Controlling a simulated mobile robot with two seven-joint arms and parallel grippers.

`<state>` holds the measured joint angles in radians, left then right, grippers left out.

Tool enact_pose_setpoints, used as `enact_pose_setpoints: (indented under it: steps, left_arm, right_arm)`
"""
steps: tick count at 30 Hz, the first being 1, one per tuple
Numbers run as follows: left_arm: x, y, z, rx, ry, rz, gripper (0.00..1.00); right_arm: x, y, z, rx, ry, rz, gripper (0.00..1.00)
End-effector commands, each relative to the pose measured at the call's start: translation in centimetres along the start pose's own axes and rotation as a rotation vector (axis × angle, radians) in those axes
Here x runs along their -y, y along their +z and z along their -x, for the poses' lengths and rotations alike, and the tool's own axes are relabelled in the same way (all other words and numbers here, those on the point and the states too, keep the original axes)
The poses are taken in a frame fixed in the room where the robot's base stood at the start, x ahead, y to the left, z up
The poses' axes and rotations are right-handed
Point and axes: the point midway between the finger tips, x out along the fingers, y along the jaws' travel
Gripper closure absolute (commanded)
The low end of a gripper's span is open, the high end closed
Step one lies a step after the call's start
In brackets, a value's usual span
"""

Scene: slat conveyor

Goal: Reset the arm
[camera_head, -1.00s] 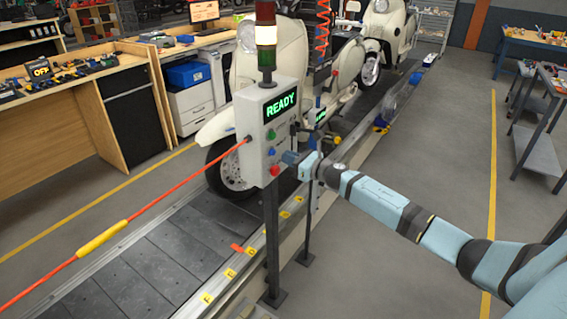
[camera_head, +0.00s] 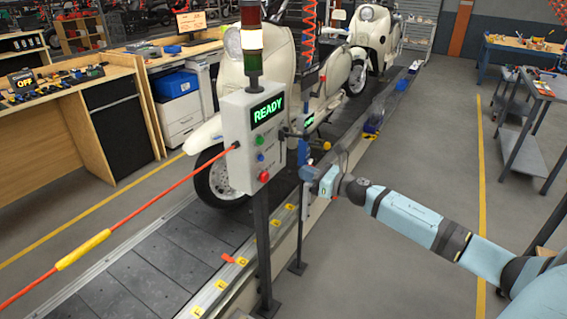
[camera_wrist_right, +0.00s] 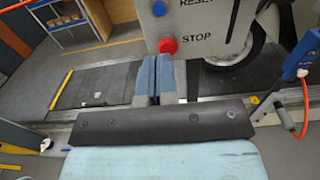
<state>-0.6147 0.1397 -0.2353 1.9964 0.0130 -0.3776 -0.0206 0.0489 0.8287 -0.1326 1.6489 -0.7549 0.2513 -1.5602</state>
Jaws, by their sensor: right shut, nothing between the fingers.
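My right arm (camera_head: 410,220) comes in from the right in the head view. Its gripper (camera_head: 308,173) is just right of the grey control box (camera_head: 238,125), apart from it. In the right wrist view the two blue fingers (camera_wrist_right: 153,78) are together with nothing between them. The red STOP button (camera_wrist_right: 167,45) is just beyond the fingertips in that picture, with the blue RESET button (camera_wrist_right: 159,8) above it. The box's display (camera_head: 267,109) reads READY. My left gripper is not in view.
The box stands on a dark post (camera_head: 263,240) beside the slat conveyor (camera_head: 150,270), which carries cream scooters (camera_head: 285,60). A red cord with a yellow sleeve (camera_head: 83,250) runs from the box. A blue tool (camera_wrist_right: 300,52) hangs near the gripper.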

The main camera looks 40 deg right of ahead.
Motion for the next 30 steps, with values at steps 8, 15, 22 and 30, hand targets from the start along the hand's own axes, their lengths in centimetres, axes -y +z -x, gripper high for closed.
enact_pose_setpoints:
  steps: [8,15,22,30]
  left_arm:
    - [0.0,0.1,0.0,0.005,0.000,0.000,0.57]
    - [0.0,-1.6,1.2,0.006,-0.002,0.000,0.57]
    - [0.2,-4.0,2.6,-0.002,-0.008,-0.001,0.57]
    - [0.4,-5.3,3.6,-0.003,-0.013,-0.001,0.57]
  right_arm:
    - [-0.7,-0.6,0.1,-0.001,-0.003,-0.049,1.00]
    - [-10.3,-8.1,2.8,-0.015,-0.106,-0.842,1.00]
    - [-24.6,-15.6,9.6,0.002,-0.412,-2.009,1.00]
    - [-36.5,-17.8,15.8,0.140,-0.823,-2.904,1.00]
